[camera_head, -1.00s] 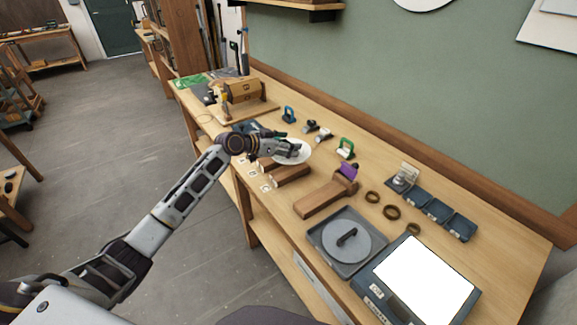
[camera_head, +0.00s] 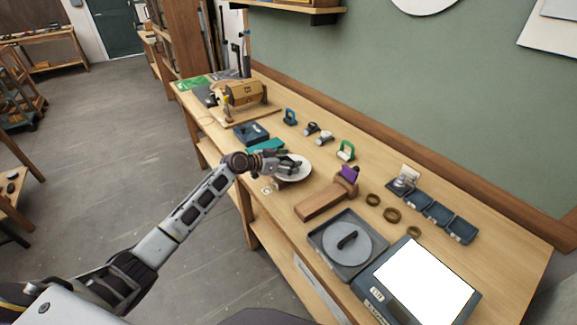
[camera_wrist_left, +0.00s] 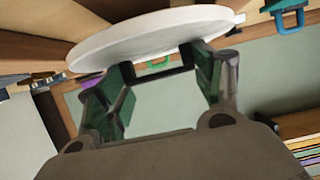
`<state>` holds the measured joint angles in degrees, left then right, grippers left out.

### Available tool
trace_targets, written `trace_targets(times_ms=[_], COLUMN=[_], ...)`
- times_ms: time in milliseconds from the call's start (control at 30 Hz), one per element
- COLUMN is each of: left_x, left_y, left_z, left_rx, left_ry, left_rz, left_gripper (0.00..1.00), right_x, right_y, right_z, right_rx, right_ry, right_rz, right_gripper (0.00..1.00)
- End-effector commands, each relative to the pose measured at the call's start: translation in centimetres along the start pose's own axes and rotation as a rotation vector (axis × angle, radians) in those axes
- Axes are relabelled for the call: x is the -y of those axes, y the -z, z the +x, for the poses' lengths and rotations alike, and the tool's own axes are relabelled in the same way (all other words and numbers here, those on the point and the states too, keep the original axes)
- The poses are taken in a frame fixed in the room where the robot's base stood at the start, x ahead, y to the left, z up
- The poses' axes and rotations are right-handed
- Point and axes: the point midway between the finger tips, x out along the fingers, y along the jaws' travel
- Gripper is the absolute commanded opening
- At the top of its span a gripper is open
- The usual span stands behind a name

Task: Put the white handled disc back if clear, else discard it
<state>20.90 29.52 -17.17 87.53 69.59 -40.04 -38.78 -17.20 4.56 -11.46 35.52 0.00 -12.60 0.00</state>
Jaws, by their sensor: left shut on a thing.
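The white disc (camera_head: 301,173) is at my left gripper (camera_head: 290,165), over the middle of the bench in the head view. In the left wrist view the white disc (camera_wrist_left: 160,34) spans the top, tilted and seen nearly edge-on. The disc's far face does not show. A grey tray (camera_head: 318,240) at the front holds a grey disc with a black handle (camera_head: 347,239). My right gripper is not in view.
A bright white panel (camera_head: 425,284) lies right of the tray. A wooden block (camera_head: 322,202) with a purple piece, brown rings (camera_head: 392,215), blue bins (camera_head: 438,212) and a green-handled tool (camera_head: 346,150) are nearby. A teal item (camera_head: 268,146) lies behind the gripper.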

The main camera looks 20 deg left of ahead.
Motion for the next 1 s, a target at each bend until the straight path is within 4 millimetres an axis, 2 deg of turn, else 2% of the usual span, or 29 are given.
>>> trace_targets(times_ms=[233, 733, 767, 900, 1000], left_x=[0.1, 0.1, 0.0, 0.1, 0.1], left_y=[-1.9, -2.2, -2.3, -2.2, -2.2], left_z=[0.8, 0.9, 0.9, 0.9, 0.9], left_rx=[-0.001, -0.001, 0.0, 0.001, 0.001], left_ry=[0.001, 0.001, 0.001, 0.001, 0.001], left_rz=[-0.001, 0.001, 0.0, 0.0, 0.0], left_gripper=[0.34, 0.34, 0.71, 0.89, 0.89], right_x=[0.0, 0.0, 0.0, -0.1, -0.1], right_y=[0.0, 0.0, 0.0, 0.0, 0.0], right_z=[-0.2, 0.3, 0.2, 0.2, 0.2], right_rx=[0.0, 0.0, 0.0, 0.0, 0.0], right_ry=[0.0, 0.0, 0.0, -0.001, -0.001], right_rz=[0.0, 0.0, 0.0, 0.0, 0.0], right_gripper=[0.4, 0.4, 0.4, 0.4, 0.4])
